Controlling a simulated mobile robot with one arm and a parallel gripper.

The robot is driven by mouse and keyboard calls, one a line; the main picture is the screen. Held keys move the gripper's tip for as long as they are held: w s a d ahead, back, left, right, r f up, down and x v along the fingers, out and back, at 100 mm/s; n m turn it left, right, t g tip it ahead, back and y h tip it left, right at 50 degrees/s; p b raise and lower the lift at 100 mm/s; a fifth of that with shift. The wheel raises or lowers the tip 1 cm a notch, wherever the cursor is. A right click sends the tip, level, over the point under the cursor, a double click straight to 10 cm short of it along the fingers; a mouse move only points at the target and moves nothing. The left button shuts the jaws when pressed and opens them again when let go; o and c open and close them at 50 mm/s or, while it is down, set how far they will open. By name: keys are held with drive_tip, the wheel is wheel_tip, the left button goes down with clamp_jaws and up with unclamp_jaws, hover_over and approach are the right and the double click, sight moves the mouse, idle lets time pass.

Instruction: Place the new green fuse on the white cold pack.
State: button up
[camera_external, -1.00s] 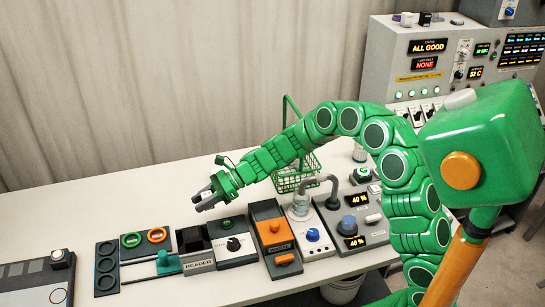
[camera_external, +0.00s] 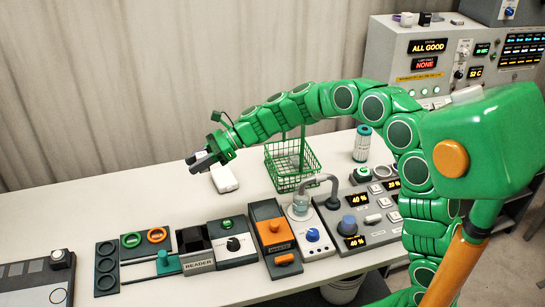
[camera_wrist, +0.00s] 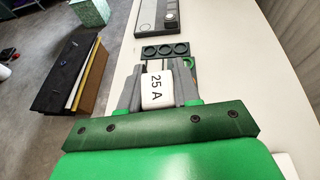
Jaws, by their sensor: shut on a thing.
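My gripper (camera_external: 200,162) is raised over the back left of the white table. In the wrist view its fingers (camera_wrist: 158,88) are shut on a white block marked "25 A" (camera_wrist: 156,88), seemingly a fuse. No green shows on its visible face. In the external view the block is too small to make out. A small flat white block (camera_external: 224,178), apparently the cold pack, lies on the table just right of and below my gripper in the picture. Nothing is seen on it, and the gripper appears apart from it.
A green wire basket (camera_external: 291,166) stands right of the white block. A row of devices runs along the front: a ring holder (camera_external: 106,269), a reader (camera_external: 196,251), an orange-topped unit (camera_external: 267,232) and a control panel (camera_external: 372,214). The table's back left is clear.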

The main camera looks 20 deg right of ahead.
drive_tip(key=shift+w+d+m+t+h, duration=2.4)
drive_tip(key=shift+w+d+m+t, duration=0.65)
drive_tip(key=shift+w+m+t, duration=3.15)
drive_tip(key=shift+d+m+t+h, duration=1.3)
drive_tip(key=shift+d+m+h, duration=2.2)
drive_tip(key=shift+d+h, duration=1.25)
hover_over(223, 173)
drive_tip(key=s, duration=0.1)
drive_tip(key=shift+y, duration=0.45)
drive_tip(key=f, duration=1.9)
drive_tip(key=shift+s+d, duration=0.1)
drive_tip(key=shift+d, duration=0.3)
drive_tip(key=shift+w+a+f, duration=0.2)
drive_tip(key=shift+w+f, duration=0.2)
drive_tip(key=shift+f, duration=0.1)
drive_tip(key=shift+w+a+f, duration=0.15)
drive_tip(key=shift+w+f, duration=0.2)
drive_tip(key=shift+f, duration=1.65)
